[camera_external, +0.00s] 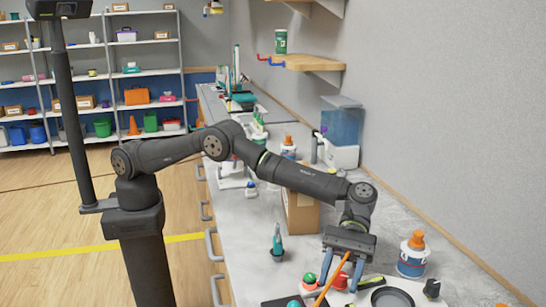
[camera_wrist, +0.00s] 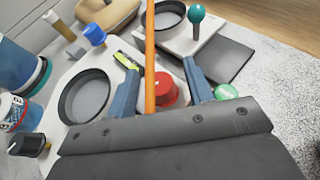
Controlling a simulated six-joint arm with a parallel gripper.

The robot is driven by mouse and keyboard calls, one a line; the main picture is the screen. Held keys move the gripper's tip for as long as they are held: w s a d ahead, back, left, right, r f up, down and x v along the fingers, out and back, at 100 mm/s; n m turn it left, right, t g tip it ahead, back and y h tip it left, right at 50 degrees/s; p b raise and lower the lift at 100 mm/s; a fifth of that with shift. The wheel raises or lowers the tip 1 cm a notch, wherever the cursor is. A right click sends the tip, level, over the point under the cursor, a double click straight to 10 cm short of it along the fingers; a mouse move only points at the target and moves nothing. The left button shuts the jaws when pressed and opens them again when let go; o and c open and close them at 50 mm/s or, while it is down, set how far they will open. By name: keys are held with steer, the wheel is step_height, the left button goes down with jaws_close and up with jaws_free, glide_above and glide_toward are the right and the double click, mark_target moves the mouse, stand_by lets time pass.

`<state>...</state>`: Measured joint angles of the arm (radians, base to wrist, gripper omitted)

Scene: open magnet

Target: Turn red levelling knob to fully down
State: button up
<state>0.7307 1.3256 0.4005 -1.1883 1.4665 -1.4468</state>
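The red knob (camera_wrist: 170,92) shows in the wrist view between my two blue fingers, partly hidden behind an orange stick (camera_wrist: 150,50). In the external view the red knob (camera_external: 341,282) is low between my fingertips. My gripper (camera_external: 338,284) points down over the bench with its fingers apart. The wrist view also shows my gripper (camera_wrist: 160,68) open, with a gap beside the knob. The orange stick runs between the fingers. I cannot tell whether it touches the knob or a finger. How far the knob is turned cannot be made out.
A green-topped round piece (camera_wrist: 226,92) sits right of my right finger. A dark round dish (camera_wrist: 86,97) is on the left. A teal ball-topped knob (camera_wrist: 196,13) stands at the far side. A white bottle with an orange cap (camera_external: 412,258) stands right of my gripper.

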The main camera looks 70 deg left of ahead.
steer(key=v, duration=0.3)
steer(key=shift+w, duration=0.1)
step_height(320, 180, up, 7)
stand_by(0.4)
steer(key=n+t+h, duration=0.3)
steer(key=n+t, duration=0.6)
steer(key=t, duration=0.1)
glide_toward(342, 274)
steer(key=x, duration=1)
steer(key=shift+s+d+f, duration=0.15)
steer(key=shift+s, duration=0.05)
